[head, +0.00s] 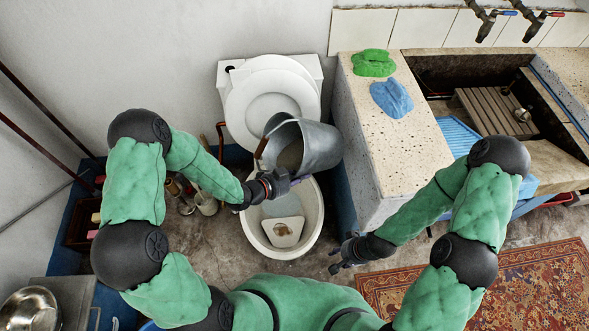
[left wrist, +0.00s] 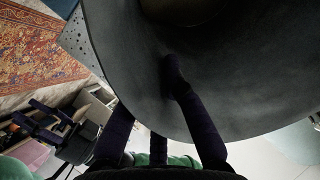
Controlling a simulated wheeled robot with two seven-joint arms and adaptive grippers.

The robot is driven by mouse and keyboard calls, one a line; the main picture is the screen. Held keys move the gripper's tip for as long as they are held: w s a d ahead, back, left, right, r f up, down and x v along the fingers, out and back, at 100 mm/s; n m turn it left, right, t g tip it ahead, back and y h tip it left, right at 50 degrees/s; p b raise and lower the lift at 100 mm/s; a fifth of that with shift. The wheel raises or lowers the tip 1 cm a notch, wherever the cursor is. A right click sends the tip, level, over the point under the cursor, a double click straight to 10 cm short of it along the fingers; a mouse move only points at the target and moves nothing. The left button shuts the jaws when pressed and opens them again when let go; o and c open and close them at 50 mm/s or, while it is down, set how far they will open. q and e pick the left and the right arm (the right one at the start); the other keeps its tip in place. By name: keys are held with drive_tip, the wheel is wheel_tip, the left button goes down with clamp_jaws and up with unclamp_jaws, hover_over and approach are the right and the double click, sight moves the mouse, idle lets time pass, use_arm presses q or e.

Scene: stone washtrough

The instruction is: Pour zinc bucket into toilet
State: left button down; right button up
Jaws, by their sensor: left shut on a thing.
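The grey zinc bucket (head: 322,148) is held tilted above the back of the toilet bowl, in front of the raised lid. Its mouth faces left, and greyish-brown contents show inside. My left gripper (head: 284,182) is shut on the bucket near its lower rim. In the left wrist view the bucket's dark wall (left wrist: 235,75) fills the top, with my fingers against it. The white toilet (head: 312,222) stands below with an open bowl. No stream from the bucket is visible. My right gripper (head: 338,257) is empty, fingers apart, right of the bowl.
A speckled stone trough (head: 385,150) stands right of the toilet, with green (head: 373,63) and blue (head: 392,97) cloths on top. Bottles and brushes (head: 195,195) stand left of the toilet. A patterned rug (head: 520,290) lies at the lower right.

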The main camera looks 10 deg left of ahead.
use_arm(q)
drive_tip(key=s+f+m+g+h, duration=0.3)
drive_tip(key=s+f+m+g, duration=0.2)
drive_tip(key=s+f, duration=0.1)
drive_tip(key=shift+s+d+f+m+g+h, duration=0.2)
drive_tip(key=shift+d+f+m+g+h, duration=0.2)
drive_tip(key=shift+f, duration=0.25)
idle(0.9)
